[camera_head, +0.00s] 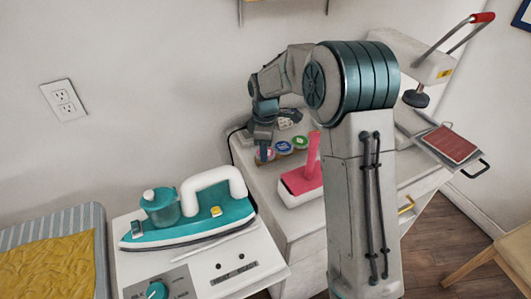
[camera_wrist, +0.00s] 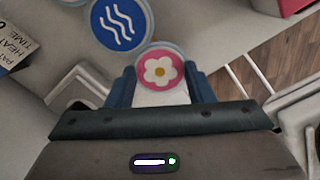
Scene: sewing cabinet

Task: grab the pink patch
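The pink patch (camera_wrist: 160,70), a small round disc with a white flower and yellow centre, lies at the fingertips of my gripper (camera_wrist: 160,86) in the wrist view. The two blue fingers are apart, one at each side of its near part. I cannot tell whether they touch it. In the head view my gripper (camera_head: 263,146) points down at the left end of the row of patches on the white cabinet top (camera_head: 252,172) and largely hides the pink patch.
A blue patch with white waves (camera_wrist: 122,24) lies close beside the pink one. A green-rimmed patch (camera_head: 301,142) is farther right. A pink and white press-like tool (camera_head: 301,183) stands in front. A teal iron (camera_head: 190,220) stands on the lower left surface.

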